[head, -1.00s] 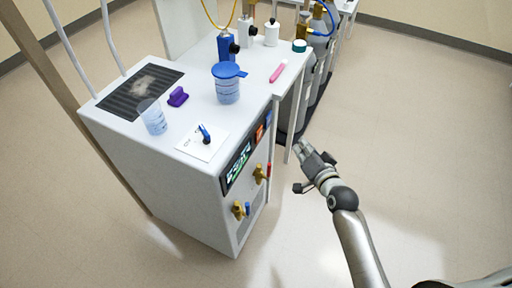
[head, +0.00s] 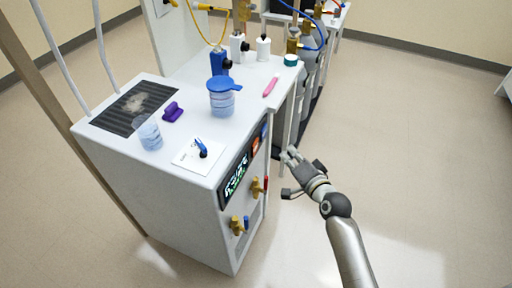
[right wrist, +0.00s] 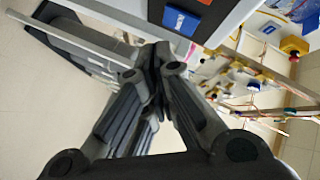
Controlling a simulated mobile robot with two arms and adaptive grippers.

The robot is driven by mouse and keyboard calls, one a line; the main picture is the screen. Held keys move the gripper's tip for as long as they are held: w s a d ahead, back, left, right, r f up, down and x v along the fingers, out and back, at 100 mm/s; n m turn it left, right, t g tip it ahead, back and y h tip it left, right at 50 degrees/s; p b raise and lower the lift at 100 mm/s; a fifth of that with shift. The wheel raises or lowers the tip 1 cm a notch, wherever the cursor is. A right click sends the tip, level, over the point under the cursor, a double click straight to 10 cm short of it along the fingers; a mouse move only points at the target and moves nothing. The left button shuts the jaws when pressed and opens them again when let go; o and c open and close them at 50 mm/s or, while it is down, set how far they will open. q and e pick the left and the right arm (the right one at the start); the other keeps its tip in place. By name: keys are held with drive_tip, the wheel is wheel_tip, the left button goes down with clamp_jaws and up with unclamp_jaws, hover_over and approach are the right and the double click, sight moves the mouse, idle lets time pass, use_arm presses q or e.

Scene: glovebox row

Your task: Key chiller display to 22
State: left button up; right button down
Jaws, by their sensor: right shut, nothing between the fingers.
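The chiller (head: 165,210) is a white box cabinet at the left of the head view. Its dark display (head: 236,178) with pale green digits sits on the front face, seen at a steep slant; I cannot read the number. Beside it on the same panel are an orange patch (head: 256,144) and a blue patch. In the right wrist view a blue key (right wrist: 181,20) and an orange patch show on the dark panel. My right gripper (head: 287,155) is shut and empty, to the right of the panel and apart from it. My left gripper is not in view.
On the chiller top stand a blue-lidded container (head: 222,100), a clear cup (head: 149,134), a purple item (head: 172,111) and a card with a blue-black knob (head: 202,148). Brass valves (head: 237,226) stick out below the display. Gas cylinders (head: 308,75) stand behind. Floor at right is clear.

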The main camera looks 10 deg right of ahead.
sight(255, 147)
drive_tip(key=w+a, duration=0.3)
drive_tip(key=a, duration=0.2)
drive_tip(key=shift+w, duration=0.2)
drive_tip(key=shift+a, duration=0.1)
drive_tip(key=shift+w+a+r+p, duration=0.1)
drive_tip(key=shift+p, duration=0.2)
idle(1.0)
drive_tip(key=shift+w+a, duration=0.15)
drive_tip(key=shift+a, duration=0.05)
drive_tip(key=shift+w+a, duration=0.2)
drive_tip(key=shift+a, duration=0.15)
idle(0.7)
drive_tip(key=shift+d+p, duration=0.1)
drive_tip(key=shift+p, duration=0.2)
drive_tip(key=shift+s+d, duration=0.45)
drive_tip(key=shift+d, duration=0.15)
